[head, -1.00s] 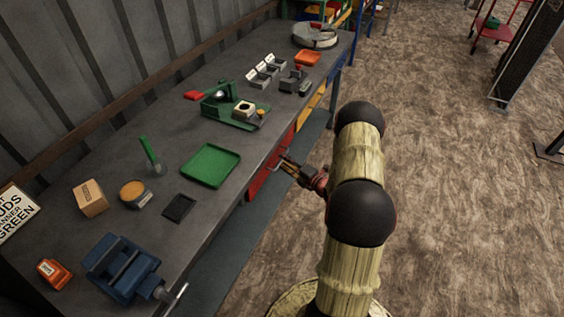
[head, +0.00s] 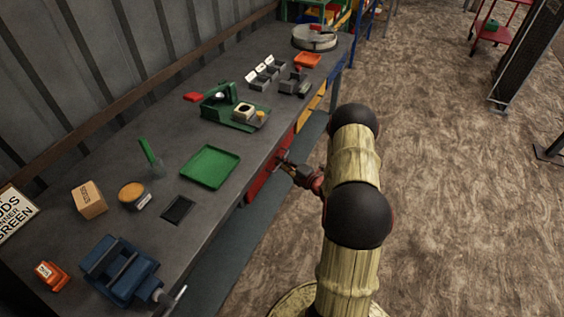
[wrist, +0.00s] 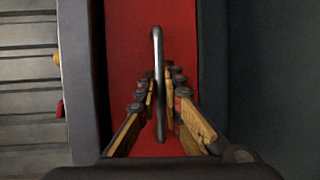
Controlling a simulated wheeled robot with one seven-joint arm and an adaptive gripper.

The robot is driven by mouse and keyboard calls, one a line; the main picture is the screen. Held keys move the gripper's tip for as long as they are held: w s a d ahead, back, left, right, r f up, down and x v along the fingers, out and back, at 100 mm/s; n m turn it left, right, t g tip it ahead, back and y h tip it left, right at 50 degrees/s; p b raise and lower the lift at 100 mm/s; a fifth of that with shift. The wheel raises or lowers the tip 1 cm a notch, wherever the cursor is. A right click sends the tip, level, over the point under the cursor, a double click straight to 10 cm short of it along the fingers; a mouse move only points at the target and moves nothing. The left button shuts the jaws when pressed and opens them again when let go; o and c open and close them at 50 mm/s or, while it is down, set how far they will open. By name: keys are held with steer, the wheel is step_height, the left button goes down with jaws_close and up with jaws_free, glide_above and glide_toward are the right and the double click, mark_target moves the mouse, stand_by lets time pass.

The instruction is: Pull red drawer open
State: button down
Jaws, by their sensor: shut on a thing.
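The red drawer (head: 262,179) is set under the front edge of the workbench, and its red front (wrist: 122,60) fills the middle of the wrist view. A dark bar handle (wrist: 158,75) stands out from that front. My gripper (wrist: 160,98) has its fingers on both sides of the handle and is shut on it. In the head view my gripper (head: 284,160) is at the drawer front, and the handle is mostly hidden there. The drawer front looks about level with the bench edge.
The grey workbench (head: 228,190) holds a green tray (head: 210,167), a green machine (head: 232,108), and a blue vise (head: 118,268). A yellow drawer front (head: 311,108) is farther along the bench.

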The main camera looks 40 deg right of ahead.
steer(key=shift+f, duration=0.1)
stand_by(0.7)
steer(key=s+d+p, duration=0.2)
steer(key=s+d, duration=0.3)
steer(key=s, duration=0.7)
steer(key=s+d+p, duration=0.3)
steer(key=s+d, duration=0.2)
steer(key=s, duration=0.7)
steer(key=shift+s, duration=0.35)
steer(key=c, duration=2)
jaws_free()
steer(key=shift+c, duration=0.2)
steer(key=shift+o, duration=0.6)
steer(key=shift+d, duration=0.1)
steer(key=s+r, duration=0.2)
steer(key=s, duration=0.9)
steer(key=shift+s, duration=0.35)
steer(key=shift+r, duration=0.1)
